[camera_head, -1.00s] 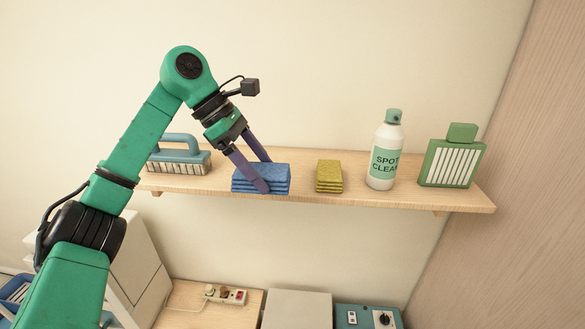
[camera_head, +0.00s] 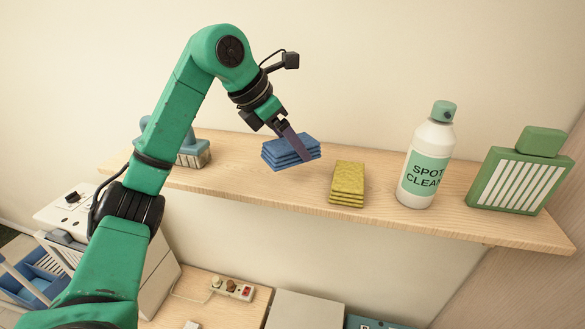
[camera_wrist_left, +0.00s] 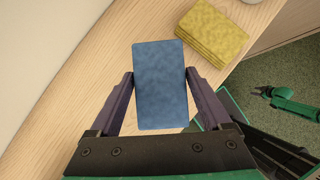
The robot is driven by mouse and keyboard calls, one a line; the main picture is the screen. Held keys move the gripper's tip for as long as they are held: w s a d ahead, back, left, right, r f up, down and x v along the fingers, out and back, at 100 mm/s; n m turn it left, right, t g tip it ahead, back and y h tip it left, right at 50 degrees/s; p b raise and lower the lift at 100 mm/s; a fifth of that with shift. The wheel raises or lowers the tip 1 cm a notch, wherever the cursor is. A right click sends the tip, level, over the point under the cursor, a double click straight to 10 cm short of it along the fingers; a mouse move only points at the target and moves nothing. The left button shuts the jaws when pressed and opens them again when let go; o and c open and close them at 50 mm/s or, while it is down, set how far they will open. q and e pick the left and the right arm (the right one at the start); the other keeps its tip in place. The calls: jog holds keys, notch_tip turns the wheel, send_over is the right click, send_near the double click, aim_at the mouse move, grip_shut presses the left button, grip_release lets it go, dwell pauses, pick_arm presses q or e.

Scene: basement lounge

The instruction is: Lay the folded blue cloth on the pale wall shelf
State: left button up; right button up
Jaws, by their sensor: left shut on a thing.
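The folded blue cloth (camera_head: 290,153) is a stack of several layers between the fingers of my left gripper (camera_head: 303,147). It is at the pale wall shelf (camera_head: 235,180), left of the yellow cloth stack, and looks slightly tilted. It seems to be just above the shelf top, but I cannot tell for sure whether it touches. In the left wrist view the cloth (camera_wrist_left: 160,85) lies between both fingers, with shelf wood (camera_wrist_left: 85,75) behind it.
A folded yellow stack (camera_head: 347,183), a spot-cleaner bottle (camera_head: 427,165) and a green striped container (camera_head: 517,182) stand to the right on the shelf. A blue-handled brush (camera_head: 193,152) is at left, partly behind my arm. A power strip (camera_head: 232,288) lies below.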

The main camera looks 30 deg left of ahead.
aim_at(293, 177)
pick_arm(q)
jog(key=f, duration=0.5)
jog(key=shift+w, duration=0.3)
jog(key=shift+s, duration=0.4)
jog(key=o, duration=1.2)
jog(key=shift+w+f, duration=0.15)
jog(key=shift+w, duration=0.2)
jog(key=v, duration=1.2)
jog(key=shift+s, duration=0.15)
jog(key=shift+r, duration=0.2)
